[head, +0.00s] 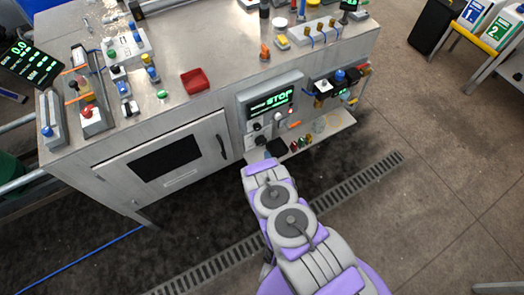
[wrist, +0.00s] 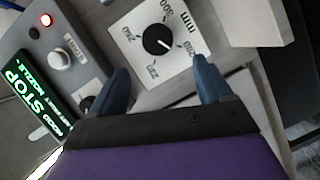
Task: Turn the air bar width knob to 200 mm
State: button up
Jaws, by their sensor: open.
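The air bar width knob (wrist: 157,39) is a small round black knob on a white dial plate (wrist: 128,46) with numbers and "mm" around it, at upper middle in the wrist view. A short white mark on the knob seems to point to the lower right; the exact reading is hard to tell. My gripper (wrist: 161,66) is open, its two blue-grey fingers apart below and to either side of the knob, with nothing between them. In the head view my gripper (head: 275,149) is at the lower part of the machine's front; the knob cannot be made out there.
A control panel (head: 270,103) with a green "STOP" display is just above my gripper. In the wrist view, its white START button (wrist: 60,59) and another dark knob (wrist: 88,103) are left of the dial, close to my left finger. A low shelf (head: 335,125) juts out right.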

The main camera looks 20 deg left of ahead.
jog(key=f+v, duration=0.1)
jog(key=v, duration=0.6)
jog(key=shift+r, duration=0.45)
jog(key=shift+d, duration=0.1)
